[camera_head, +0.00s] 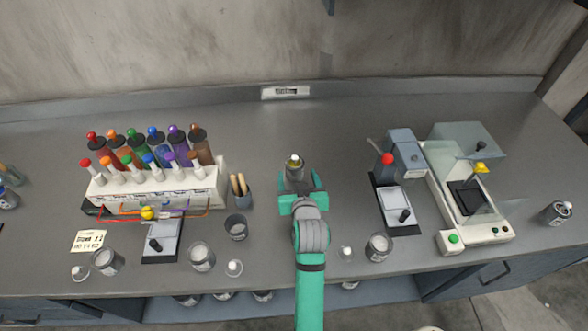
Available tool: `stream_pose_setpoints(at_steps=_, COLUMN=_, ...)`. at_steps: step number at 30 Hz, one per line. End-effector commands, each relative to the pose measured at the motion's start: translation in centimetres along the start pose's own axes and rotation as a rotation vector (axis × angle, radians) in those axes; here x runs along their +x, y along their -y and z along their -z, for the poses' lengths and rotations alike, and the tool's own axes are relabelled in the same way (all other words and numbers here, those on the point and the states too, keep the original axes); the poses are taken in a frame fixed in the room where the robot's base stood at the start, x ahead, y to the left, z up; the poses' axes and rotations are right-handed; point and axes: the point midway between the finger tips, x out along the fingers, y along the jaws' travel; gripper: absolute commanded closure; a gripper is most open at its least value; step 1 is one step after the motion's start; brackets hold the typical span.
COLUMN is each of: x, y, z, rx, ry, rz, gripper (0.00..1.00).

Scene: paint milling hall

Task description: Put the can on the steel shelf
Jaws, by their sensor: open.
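My gripper (303,190) is teal, open, and low over the middle of the grey bench. A small grey cylindrical thing with a yellowish top (294,165) shows just beyond it; I cannot tell whether it is a can or stands between the fingers. Several open metal cans stand on the bench: one at the left (105,262), one left of my arm (201,257), a darker one (236,228) and one right of my arm (379,248). A labelled can (556,214) stands at the far right. A shelf (395,307) shows below the bench front; I cannot tell if it is the steel shelf.
A white rack (160,190) of coloured bottles stands at left, beside a cup of wooden-handled tools (240,190). A device with a red knob (403,155) and a pale machine (465,190) stand at right. The bench behind my gripper is mostly clear.

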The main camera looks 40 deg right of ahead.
Motion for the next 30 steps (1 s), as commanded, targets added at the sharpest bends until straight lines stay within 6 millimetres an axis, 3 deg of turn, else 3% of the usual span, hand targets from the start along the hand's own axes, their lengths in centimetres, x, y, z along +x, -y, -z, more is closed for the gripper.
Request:
stream_pose_setpoints(at_steps=12, x=4.7, y=0.4, z=0.9, rx=-0.001, ry=0.000, rz=0.001, gripper=0.32)
stream_pose_setpoints(at_steps=21, x=5.2, y=0.4, z=0.9, rx=-0.002, ry=0.000, rz=0.002, gripper=0.32)
stream_pose_setpoints(at_steps=23, x=5.2, y=0.4, z=0.9, rx=-0.002, ry=0.000, rz=0.002, gripper=0.42)
stream_pose_setpoints(at_steps=27, x=5.2, y=0.4, z=0.9, rx=-0.002, ry=0.000, rz=0.002, gripper=0.75)
stream_pose_setpoints(at_steps=30, x=5.2, y=0.4, z=0.9, rx=-0.002, ry=-0.001, rz=0.002, gripper=0.85)
